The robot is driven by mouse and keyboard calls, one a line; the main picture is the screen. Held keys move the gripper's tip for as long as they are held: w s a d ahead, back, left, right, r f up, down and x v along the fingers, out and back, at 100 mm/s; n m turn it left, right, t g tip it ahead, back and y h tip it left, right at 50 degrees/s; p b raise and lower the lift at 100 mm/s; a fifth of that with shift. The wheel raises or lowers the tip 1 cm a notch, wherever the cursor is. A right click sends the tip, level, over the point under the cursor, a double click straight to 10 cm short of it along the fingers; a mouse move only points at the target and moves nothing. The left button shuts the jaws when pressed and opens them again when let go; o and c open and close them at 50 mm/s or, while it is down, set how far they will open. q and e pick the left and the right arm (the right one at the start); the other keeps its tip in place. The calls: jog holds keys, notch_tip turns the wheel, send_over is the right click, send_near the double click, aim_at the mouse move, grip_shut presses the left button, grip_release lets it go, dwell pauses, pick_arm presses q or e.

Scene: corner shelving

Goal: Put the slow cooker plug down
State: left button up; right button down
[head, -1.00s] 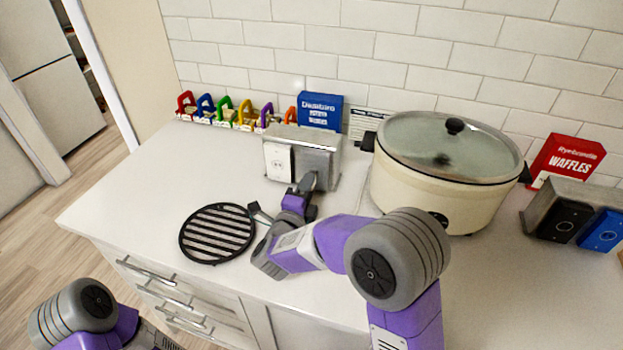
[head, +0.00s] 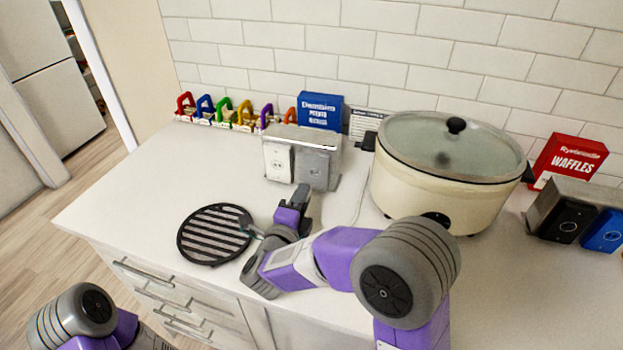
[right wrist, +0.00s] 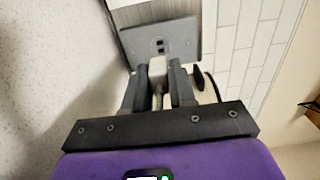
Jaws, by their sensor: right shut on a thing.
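My right gripper (head: 301,197) is in front of the metal outlet box, above the white counter. In the right wrist view its dark fingers (right wrist: 159,78) are shut on a pale plug (right wrist: 158,68). The plug points toward the grey outlet (right wrist: 160,45), apparently with a gap. In the head view the plug is hidden by the gripper. The outlet box (head: 333,140) has a white outlet (head: 278,162) on its left and a grey outlet (head: 313,168) on its right. The cream slow cooker (head: 405,192) with a glass lid stands to the right. My left gripper is out of view.
A round black trivet (head: 205,240) lies on the counter (head: 140,190) left of my right arm. Coloured clips (head: 222,110) and a blue box (head: 320,110) line the wall. A red waffles box (head: 566,158) and another outlet box (head: 578,194) are at right. The left counter is clear.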

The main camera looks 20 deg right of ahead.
dwell(0.3)
notch_tip(320, 180, up, 8)
jog(key=p, duration=0.7)
jog(key=shift+f+p, duration=0.1)
jog(key=shift+p, duration=0.3)
jog(key=shift+f, duration=0.1)
